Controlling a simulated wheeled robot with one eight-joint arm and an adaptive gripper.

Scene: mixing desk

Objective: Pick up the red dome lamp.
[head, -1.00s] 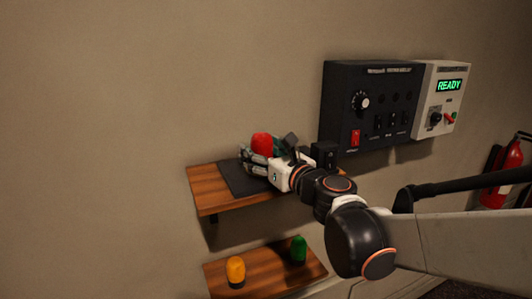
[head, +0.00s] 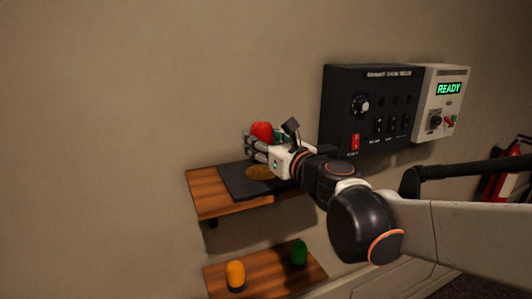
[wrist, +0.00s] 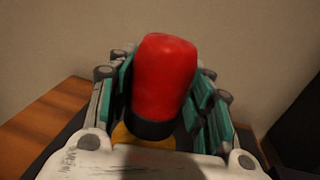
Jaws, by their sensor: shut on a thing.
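The red dome lamp (head: 262,131) has a rounded red top and a black base collar. In the wrist view the lamp (wrist: 165,80) stands upright between my two fingers, which press on its sides. My gripper (head: 258,146) is shut on it and holds it above the dark mat (head: 235,184) on the upper wooden shelf. A round yellow-brown disc (head: 261,172) shows on the mat below the lamp. The lower part of the lamp is partly hidden by my fingers in the head view.
A lower shelf (head: 262,276) holds an orange dome lamp (head: 235,273) and a green one (head: 299,252). A black control panel (head: 343,95) and a white box reading READY (head: 428,105) are on the wall at right. A red fire extinguisher (head: 496,186) is farther right.

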